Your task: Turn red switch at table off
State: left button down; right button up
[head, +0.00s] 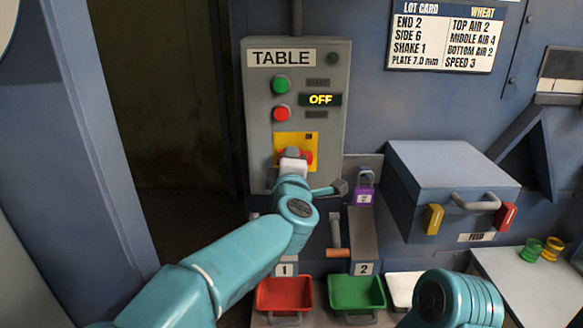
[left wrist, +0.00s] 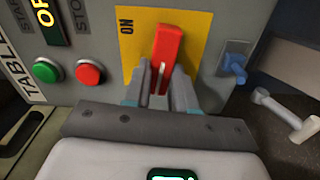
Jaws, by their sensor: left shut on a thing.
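The red switch (head: 309,157) sits on a yellow plate (head: 288,139) low on the grey TABLE panel (head: 259,105). In the left wrist view its red handle (left wrist: 168,50) lies crosswise to the panel's height, beside the ON label (left wrist: 126,27). My left gripper (head: 292,160) is at the switch, its fingers (left wrist: 167,85) shut on the handle's near end. The gripper hides part of the plate in the head view. The panel display (head: 320,99) reads OFF. My right gripper is out of view.
A green button (head: 280,85) and a red button (head: 281,113) sit above the switch. A purple padlock tag (head: 364,192) hangs at right. Below are a red bin (head: 284,295) and a green bin (head: 356,293). A blue feed box (head: 450,172) juts out right.

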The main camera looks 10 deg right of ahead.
pick_arm(q)
jog(key=shift+f+n, duration=0.2)
jog(key=shift+n, duration=0.4)
jog(key=shift+b, duration=0.3)
jog(key=c, duration=1)
grip_release()
jog(key=shift+c, duration=0.2)
jog(key=shift+o, duration=0.6)
jog(key=shift+s+a+r, duration=0.1)
jog(key=shift+a, duration=0.05)
jog(key=b+v, duration=0.5)
jog(key=v, duration=1.1)
jog(key=shift+s, duration=0.2)
